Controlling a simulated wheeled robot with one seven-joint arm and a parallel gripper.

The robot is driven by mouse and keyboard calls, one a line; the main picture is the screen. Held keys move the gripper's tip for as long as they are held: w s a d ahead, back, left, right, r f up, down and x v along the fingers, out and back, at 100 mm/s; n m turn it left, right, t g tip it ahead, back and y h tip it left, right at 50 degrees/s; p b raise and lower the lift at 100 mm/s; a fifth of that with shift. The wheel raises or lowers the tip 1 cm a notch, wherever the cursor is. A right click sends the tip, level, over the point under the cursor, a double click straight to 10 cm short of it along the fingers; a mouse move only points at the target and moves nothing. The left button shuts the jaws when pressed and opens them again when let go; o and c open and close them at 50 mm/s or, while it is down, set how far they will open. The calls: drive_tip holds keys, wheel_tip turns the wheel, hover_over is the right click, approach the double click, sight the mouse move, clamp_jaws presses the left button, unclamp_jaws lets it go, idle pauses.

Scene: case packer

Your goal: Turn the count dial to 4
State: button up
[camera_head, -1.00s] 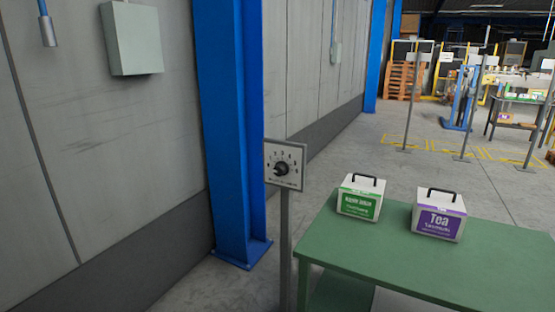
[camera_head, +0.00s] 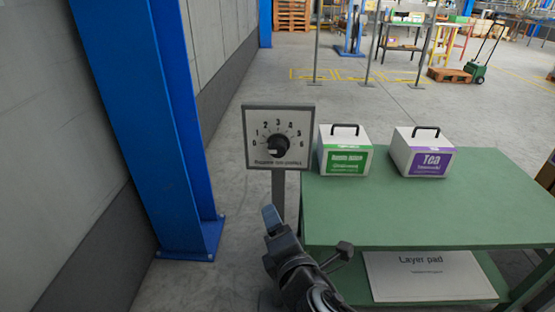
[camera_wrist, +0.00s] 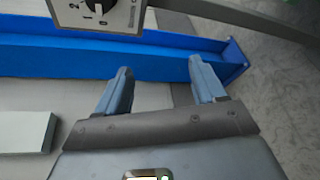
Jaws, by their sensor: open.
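The count dial is a black knob (camera_head: 278,146) on a white square panel (camera_head: 250,158) on a post, left of the green table. Numbers 0 to 6 arc over the knob, with 4 just right of the top. A white mark shows at the knob's lower left, on the side of 0; its exact setting is hard to read. In the wrist view the dial (camera_wrist: 98,8) is cut off by the top edge, its panel appearing turned. My gripper (camera_wrist: 160,68) is open and empty, below and apart from the dial; my arm's end shows below the dial in the head view.
A blue column (camera_head: 150,120) stands left of the dial post. The green table (camera_head: 430,205) on the right holds a green-labelled box (camera_head: 345,159) and a purple-labelled Tea box (camera_head: 424,160). A layer pad sign (camera_head: 430,277) lies on its lower shelf.

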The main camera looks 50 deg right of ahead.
sight(277, 152)
drive_tip(key=shift+w+d+r+n+g+h, duration=0.15)
drive_tip(key=shift+w+d+r+g+h, duration=0.2)
drive_tip(key=shift+w+d+r+h, duration=1.15)
drive_tip(key=shift+w+d+r+n+g+h, duration=0.1)
drive_tip(key=shift+w+d+r+g+h, duration=0.3)
drive_tip(key=shift+w+d+r, duration=1.3)
drive_tip(key=shift+w+d+r+n+g+h, duration=0.25)
drive_tip(key=shift+w+d+r+h, duration=0.6)
drive_tip(key=shift+w+d, duration=1.45)
drive_tip(key=shift+s+d+f, duration=0.1)
drive_tip(key=shift+s+d, duration=0.25)
drive_tip(key=shift+c, duration=0.4)
drive_tip(key=c, duration=1)
